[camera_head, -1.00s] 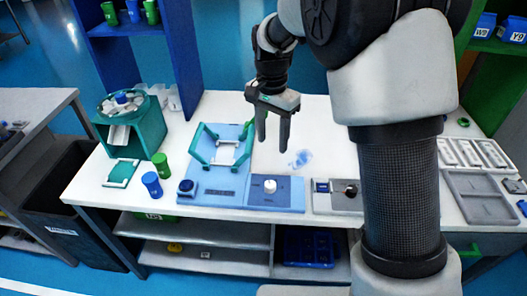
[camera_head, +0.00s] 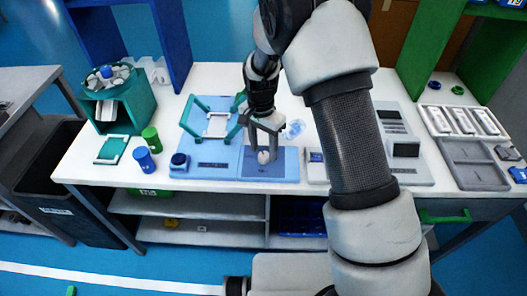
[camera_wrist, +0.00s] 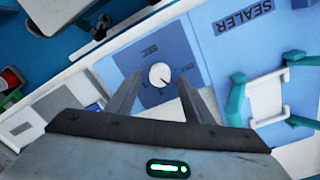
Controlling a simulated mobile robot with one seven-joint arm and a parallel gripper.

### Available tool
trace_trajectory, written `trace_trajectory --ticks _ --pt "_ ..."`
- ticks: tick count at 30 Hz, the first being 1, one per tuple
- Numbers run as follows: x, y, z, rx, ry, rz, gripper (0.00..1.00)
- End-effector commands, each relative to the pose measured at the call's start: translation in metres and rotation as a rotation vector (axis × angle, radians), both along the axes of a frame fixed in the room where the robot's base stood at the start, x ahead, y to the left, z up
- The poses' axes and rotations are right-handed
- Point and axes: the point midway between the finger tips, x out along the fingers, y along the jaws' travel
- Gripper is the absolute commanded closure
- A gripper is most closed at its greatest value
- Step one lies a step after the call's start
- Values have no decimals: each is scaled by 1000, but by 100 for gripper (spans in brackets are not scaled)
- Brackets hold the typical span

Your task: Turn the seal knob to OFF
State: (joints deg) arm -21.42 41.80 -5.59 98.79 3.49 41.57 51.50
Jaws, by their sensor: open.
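The white round seal knob (camera_head: 263,157) sits on a darker blue panel (camera_head: 284,165) at the right part of the light-blue sealer. My gripper (camera_head: 262,150) is open and points down over the panel. In the wrist view its fingers (camera_wrist: 160,83) lie on either side of the knob with gaps. I cannot tell how far the tips are above the panel.
The teal sealer frame (camera_head: 212,122) stands left of my gripper. A dark blue button (camera_head: 179,161), blue cup (camera_head: 144,158) and green cup (camera_head: 151,138) are further left. A device (camera_head: 318,160) stands close right of the panel. Grey trays (camera_head: 470,163) lie at the far right.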

Motion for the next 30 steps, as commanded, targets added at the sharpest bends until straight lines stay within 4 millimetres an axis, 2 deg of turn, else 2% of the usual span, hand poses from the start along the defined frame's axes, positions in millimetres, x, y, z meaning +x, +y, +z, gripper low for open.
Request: trace_trajectory --ticks 5,14,16,22,30 --pt "-1 -1 -16 0 0 0 53" --pt "0 -1 -19 0 -1 0 53" --pt "0 -1 -18 0 -1 0 60" --pt "0 -1 -18 0 -1 0 94" --pt "0 -1 -18 1 -1 24 94"
